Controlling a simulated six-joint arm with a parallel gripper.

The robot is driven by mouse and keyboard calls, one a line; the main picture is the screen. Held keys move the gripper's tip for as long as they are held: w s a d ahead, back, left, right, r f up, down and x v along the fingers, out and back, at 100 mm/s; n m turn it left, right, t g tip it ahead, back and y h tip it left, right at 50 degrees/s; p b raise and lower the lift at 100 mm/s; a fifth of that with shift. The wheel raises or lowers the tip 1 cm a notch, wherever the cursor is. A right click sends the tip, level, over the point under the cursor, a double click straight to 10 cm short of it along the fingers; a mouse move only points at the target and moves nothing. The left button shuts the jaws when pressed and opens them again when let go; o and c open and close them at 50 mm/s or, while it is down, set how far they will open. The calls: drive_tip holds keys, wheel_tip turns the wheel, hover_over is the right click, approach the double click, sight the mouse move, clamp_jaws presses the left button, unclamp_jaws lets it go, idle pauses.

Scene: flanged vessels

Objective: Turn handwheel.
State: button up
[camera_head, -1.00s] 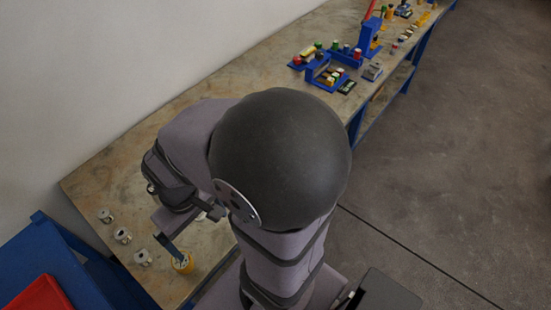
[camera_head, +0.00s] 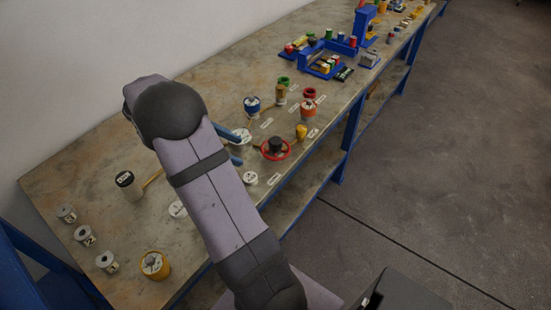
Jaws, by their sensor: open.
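A red handwheel (camera_head: 275,149) with a dark hub lies at the middle right of the bench, near its front edge. A smaller red wheel (camera_head: 309,92) and a green wheel (camera_head: 284,81) stand farther back; I cannot tell which one the task means. My gripper (camera_head: 238,148) is mostly hidden behind my arm. Its two blue fingers show to the left of the near red handwheel, apart from it and open. A white-topped vessel (camera_head: 241,136) shows right by the fingers.
A blue-topped vessel (camera_head: 252,105), an orange vessel (camera_head: 308,109) and a yellow piece (camera_head: 301,131) stand around the red handwheel. Blue racks (camera_head: 327,60) stand farther back.

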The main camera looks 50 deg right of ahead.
sight(273, 140)
drive_tip(key=d+f+g+b, duration=0.1)
drive_tip(key=d, duration=0.2)
drive_tip(key=d+f+g+h+b, duration=0.1)
drive_tip(key=d+b, duration=0.1)
drive_tip(key=d+f+n+h+b, duration=0.1)
drive_tip(key=d+f, duration=0.1)
drive_tip(key=d, duration=0.1)
drive_tip(key=shift+w+d+g+b, duration=0.3)
drive_tip(key=shift+g+b, duration=0.1)
drive_tip(key=shift+s+d+r+g+h, duration=0.1)
drive_tip(key=shift+d+r+g+h, duration=0.2)
drive_tip(key=shift+d, duration=0.1)
drive_tip(key=shift+p+x, duration=0.3)
drive_tip(key=shift+x, duration=3.35)
drive_tip(key=shift+f, duration=0.15)
drive_tip(key=c, duration=1)
